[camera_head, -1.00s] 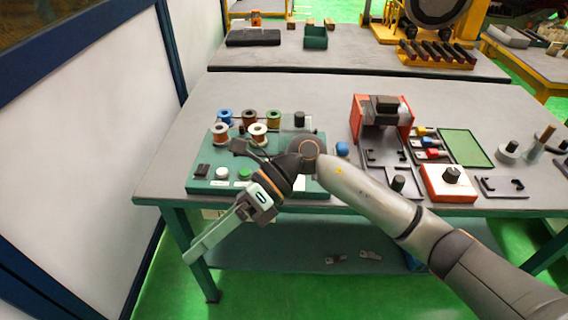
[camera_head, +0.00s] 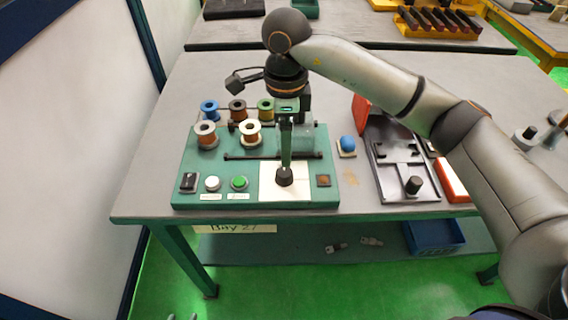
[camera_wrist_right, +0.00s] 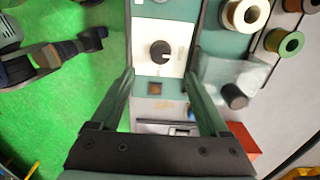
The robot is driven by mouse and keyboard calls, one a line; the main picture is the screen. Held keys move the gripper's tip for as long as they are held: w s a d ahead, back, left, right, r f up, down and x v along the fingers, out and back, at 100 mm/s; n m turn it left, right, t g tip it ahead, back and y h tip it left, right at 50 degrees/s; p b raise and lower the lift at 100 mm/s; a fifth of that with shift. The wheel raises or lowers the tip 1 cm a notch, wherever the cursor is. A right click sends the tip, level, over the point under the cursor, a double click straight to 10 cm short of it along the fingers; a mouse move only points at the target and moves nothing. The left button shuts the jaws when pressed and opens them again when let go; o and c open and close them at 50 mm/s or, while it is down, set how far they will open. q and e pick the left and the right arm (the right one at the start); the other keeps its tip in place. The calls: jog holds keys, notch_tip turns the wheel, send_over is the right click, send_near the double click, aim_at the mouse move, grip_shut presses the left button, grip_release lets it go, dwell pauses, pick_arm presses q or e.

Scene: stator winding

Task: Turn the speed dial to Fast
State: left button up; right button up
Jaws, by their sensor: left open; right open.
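The speed dial is a black knob (camera_head: 285,177) on a white plate at the front of the green winding panel (camera_head: 210,160). It also shows in the right wrist view (camera_wrist_right: 160,52), with a small white mark on it; its setting cannot be read. My right gripper (camera_head: 286,164) points down over the dial, seen edge-on in the head view. In the wrist view its two fingers stand wide apart and empty, with the dial between their lines. Contact cannot be judged. Only two separated tips of my left gripper (camera_head: 182,317) show at the bottom edge.
Several wire spools (camera_head: 250,133) stand behind the dial. A white button (camera_head: 212,183), a green button (camera_head: 239,183) and a black switch (camera_head: 188,182) lie to its left. A brown square (camera_head: 323,181) and a blue knob (camera_head: 347,144) are to its right.

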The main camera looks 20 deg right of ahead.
aim_at(285, 171)
notch_tip(285, 171, down, 9)
jog(key=shift+f+p, duration=0.1)
jog(key=shift+p, duration=0.3)
grip_shut()
dwell(0.5)
